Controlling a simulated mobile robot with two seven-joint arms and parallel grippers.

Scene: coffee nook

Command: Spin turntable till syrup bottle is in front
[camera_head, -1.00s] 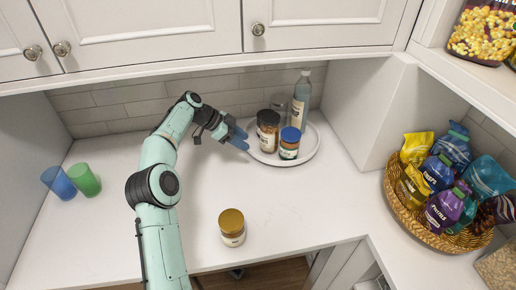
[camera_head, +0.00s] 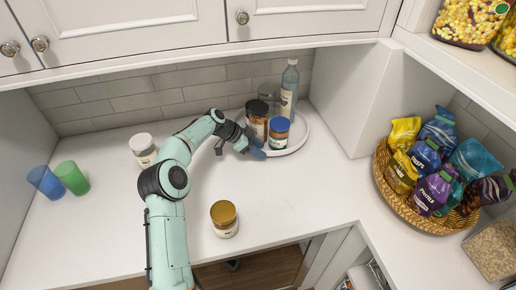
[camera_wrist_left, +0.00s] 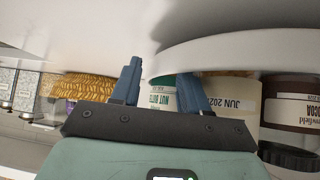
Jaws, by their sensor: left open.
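The white round turntable (camera_head: 299,137) stands at the back of the counter by the wall. The tall pale-blue bottle (camera_head: 288,95), which looks like the syrup bottle, stands at its back right. A blue-lidded jar (camera_head: 278,134) is at the turntable's front and a dark-lidded jar (camera_head: 257,122) at its left. My left gripper (camera_head: 256,151) is open at the turntable's front-left edge, close to these jars. In the left wrist view, its two blue fingers (camera_wrist_left: 160,82) are apart beside the turntable rim (camera_wrist_left: 235,48); contact cannot be told. My right gripper is out of view.
Blue (camera_head: 45,182) and green (camera_head: 72,178) cups are at the left. A wicker basket (camera_head: 407,202) of bags is at the right.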

